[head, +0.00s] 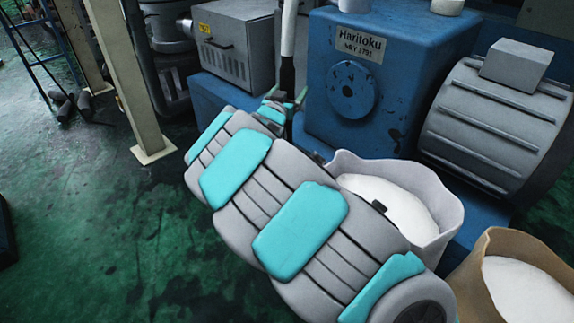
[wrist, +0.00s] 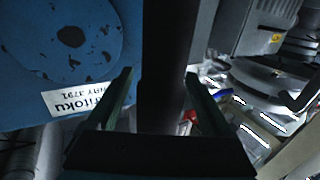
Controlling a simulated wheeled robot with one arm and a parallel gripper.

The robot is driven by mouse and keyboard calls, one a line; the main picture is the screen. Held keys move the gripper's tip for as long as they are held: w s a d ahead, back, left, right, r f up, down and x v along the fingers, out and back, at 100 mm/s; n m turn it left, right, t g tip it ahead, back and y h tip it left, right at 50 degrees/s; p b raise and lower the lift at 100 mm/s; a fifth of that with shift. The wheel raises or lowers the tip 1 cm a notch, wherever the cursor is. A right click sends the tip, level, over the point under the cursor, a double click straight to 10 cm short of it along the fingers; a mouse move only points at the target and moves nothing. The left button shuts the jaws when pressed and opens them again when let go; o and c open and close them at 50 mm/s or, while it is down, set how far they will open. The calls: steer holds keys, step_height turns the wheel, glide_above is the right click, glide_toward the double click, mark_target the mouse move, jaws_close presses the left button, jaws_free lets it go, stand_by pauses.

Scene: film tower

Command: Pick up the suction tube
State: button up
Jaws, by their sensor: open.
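The suction tube (head: 288,35) stands upright in the head view, white above with a black lower section (head: 287,75). In the wrist view it is a dark vertical bar (wrist: 166,50) between the two fingers. My gripper (head: 288,95) is at the black section, at the far end of my arm. In the wrist view my gripper (wrist: 158,75) is open, with a finger on either side of the tube. A gap shows beside the tube at each finger. The tube's lower end is hidden behind my arm and gripper.
A blue machine (head: 411,70) with a nameplate stands right behind the tube. A grey box (head: 237,42) is to its left. A sack of white material (head: 443,200) and a brown sack (head: 483,291) stand at right.

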steer(key=shift+c, duration=0.4)
jaws_close()
stand_by(0.9)
